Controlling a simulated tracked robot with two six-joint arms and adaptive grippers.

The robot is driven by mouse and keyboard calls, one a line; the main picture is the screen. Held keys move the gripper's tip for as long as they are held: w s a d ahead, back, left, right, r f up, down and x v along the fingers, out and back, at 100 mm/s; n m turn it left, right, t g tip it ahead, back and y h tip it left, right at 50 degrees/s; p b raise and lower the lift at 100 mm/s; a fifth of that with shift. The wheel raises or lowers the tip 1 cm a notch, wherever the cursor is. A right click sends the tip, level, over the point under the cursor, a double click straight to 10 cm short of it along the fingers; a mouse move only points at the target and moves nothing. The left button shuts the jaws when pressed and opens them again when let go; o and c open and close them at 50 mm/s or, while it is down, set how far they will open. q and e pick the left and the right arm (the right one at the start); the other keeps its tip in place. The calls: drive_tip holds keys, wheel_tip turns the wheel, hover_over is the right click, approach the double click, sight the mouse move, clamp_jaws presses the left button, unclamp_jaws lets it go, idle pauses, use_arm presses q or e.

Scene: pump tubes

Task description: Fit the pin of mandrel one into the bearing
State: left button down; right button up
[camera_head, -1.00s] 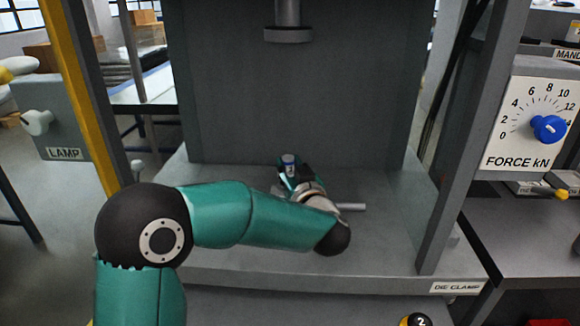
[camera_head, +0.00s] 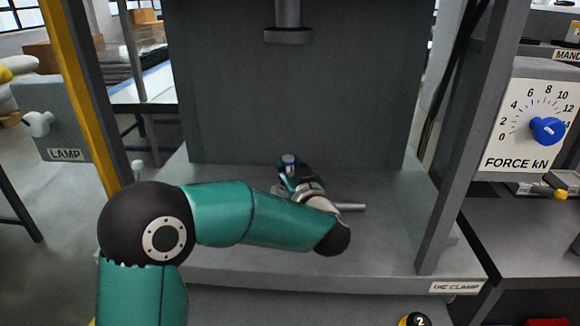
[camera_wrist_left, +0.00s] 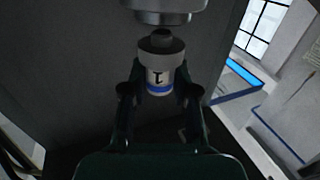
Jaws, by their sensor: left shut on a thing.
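My left gripper (camera_head: 289,172) is over the middle of the press bed, partly hidden by its own wrist. In the left wrist view its two fingers (camera_wrist_left: 158,88) are shut on mandrel one (camera_wrist_left: 158,78). The mandrel is a short pale cylinder with a black "1", a blue band and a darker grey collar and stub at its upper end. I cannot make out the bearing or the mandrel's lower end; the gripper and wrist cover that area. My right gripper is not in view.
The press ram (camera_head: 288,35) hangs above the mandrel, with a gap between them in the head view. A pale rod (camera_head: 350,207) sticks out right of my wrist. Uprights (camera_head: 468,135) flank the grey bed (camera_head: 400,240). The force dial (camera_head: 548,130) is at the right.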

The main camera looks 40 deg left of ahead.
use_arm(q)
drive_tip(key=shift+f+b, duration=0.7)
drive_tip(key=shift+f, duration=0.2)
drive_tip(key=c, duration=0.8)
unclamp_jaws()
drive_tip(key=shift+f, duration=0.1)
drive_tip(key=v, duration=1.2)
